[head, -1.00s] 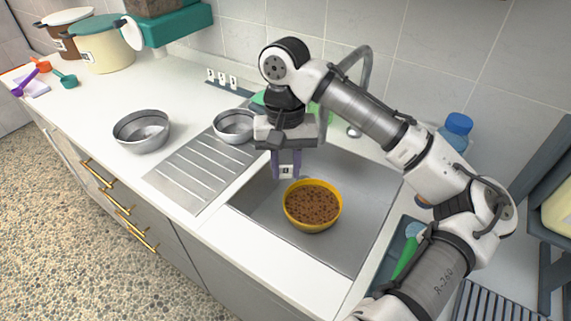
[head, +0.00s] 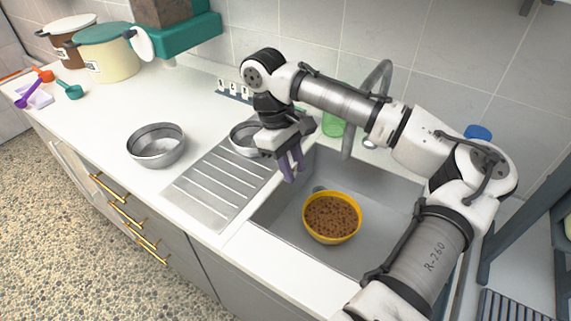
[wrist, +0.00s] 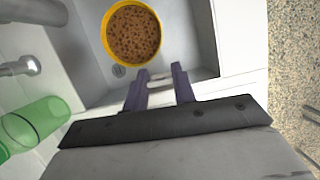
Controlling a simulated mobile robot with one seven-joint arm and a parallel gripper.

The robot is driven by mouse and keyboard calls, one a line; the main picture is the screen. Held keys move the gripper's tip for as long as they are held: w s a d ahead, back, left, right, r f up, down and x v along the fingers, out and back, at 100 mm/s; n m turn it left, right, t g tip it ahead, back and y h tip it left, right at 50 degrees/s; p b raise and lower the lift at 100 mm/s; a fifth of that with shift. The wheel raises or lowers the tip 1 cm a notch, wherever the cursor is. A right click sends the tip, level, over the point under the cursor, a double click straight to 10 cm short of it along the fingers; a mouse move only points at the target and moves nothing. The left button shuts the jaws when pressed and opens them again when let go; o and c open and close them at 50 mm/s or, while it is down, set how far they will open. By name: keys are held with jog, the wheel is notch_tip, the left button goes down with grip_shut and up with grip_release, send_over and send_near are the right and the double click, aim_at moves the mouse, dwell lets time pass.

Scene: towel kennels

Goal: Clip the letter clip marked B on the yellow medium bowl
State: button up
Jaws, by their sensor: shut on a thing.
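The yellow bowl (head: 332,238), full of brown kibble, stands upright in the sink; it also shows in the wrist view (wrist: 108,48). My gripper (head: 292,175) is above the sink's left side, up and left of the bowl and apart from it. In the wrist view its purple fingers (wrist: 162,74) are shut on a small pale clip (wrist: 160,82). The clip's letter is not readable now, and the clip is hidden in the head view.
The sink (head: 385,225) has a tap (head: 382,80) behind it. Metal bowls stand on the counter (head: 157,147) and by the drainboard (head: 240,138). A green cup (wrist: 35,122) is near my gripper. Several small clips (head: 235,90) stand at the wall.

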jog(key=shift+w+d+n+h, duration=0.15)
jog(key=shift+d+n+h, duration=0.15)
jog(key=shift+n, duration=0.5)
notch_tip(320, 180, down, 13)
jog(key=w+d+n+t+h+b, duration=0.1)
jog(key=n+b, duration=0.3)
jog(key=b, duration=0.4)
jog(key=shift+w+d+n+t+h, duration=0.15)
jog(key=shift+d+n+t+h, duration=0.2)
jog(key=shift+d, duration=0.3)
jog(key=shift+f+p, duration=0.1)
jog(key=shift+p, duration=0.25)
dwell(0.3)
jog(key=shift+f, duration=0.6)
dwell(1.3)
